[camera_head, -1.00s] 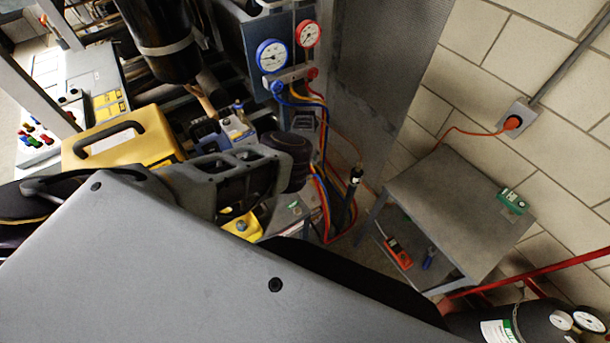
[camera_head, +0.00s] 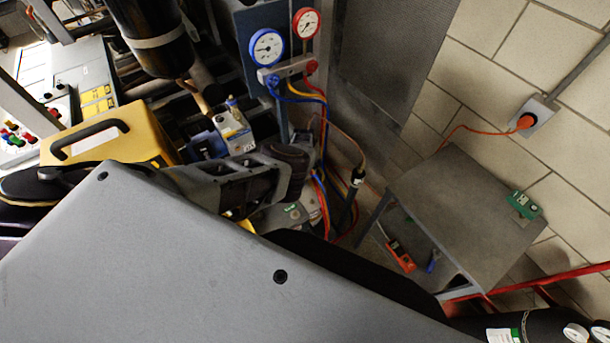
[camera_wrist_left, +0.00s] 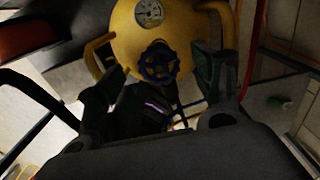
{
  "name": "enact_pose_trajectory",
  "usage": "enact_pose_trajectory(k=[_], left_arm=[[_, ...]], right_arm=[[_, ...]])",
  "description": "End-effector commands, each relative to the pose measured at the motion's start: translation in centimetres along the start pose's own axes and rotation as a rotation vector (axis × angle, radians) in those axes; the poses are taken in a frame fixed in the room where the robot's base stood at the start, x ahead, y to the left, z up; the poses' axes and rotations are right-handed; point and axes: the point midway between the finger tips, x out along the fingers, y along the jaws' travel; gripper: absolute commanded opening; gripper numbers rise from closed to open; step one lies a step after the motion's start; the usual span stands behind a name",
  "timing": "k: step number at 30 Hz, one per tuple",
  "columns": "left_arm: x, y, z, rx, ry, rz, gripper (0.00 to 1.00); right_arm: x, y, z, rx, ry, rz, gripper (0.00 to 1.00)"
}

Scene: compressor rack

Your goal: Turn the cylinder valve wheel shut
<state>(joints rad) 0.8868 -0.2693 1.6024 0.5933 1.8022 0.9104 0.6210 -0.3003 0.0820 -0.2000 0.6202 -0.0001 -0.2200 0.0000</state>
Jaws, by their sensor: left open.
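The dark blue valve wheel (camera_wrist_left: 158,62) shows in the left wrist view on the front of a round yellow cylinder top (camera_wrist_left: 185,30), below a white-faced gauge (camera_wrist_left: 149,12). My left gripper (camera_wrist_left: 160,72) is open. One dark finger is to the left of the wheel and the other to the right, with a gap on both sides. I cannot tell how far the fingertips are from the wheel in depth. In the head view my grey arm hides the wheel; only a sliver of yellow (camera_head: 245,225) shows beside it. My right gripper is not in view.
Blue (camera_head: 266,47) and red (camera_head: 306,23) gauges with coloured hoses stand behind my arm. A yellow case (camera_head: 110,135) is at the left. A grey table (camera_head: 465,215) holds a green device (camera_head: 524,204). A dark cylinder (camera_head: 535,322) is at lower right.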

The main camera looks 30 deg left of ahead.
Motion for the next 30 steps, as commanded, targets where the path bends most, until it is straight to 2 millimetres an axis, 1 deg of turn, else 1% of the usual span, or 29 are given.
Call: enact_pose_trajectory(k=[1,3,9,22,30], left_arm=[[0.7,0.2,-0.1,-0.001,0.001,0.001,0.67],[1.3,0.4,-0.2,-0.002,0.001,0.001,0.67],[2.3,0.9,-0.4,-0.004,0.001,0.001,0.67],[2.6,1.0,-0.5,-0.005,0.001,0.001,0.67],[2.5,1.0,-0.5,-0.005,0.001,0.001,0.32]], right_arm=[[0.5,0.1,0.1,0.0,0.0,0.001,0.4],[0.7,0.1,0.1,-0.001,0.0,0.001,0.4],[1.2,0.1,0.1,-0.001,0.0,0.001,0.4],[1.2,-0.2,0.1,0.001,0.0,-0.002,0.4],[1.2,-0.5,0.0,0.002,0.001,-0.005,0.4]])
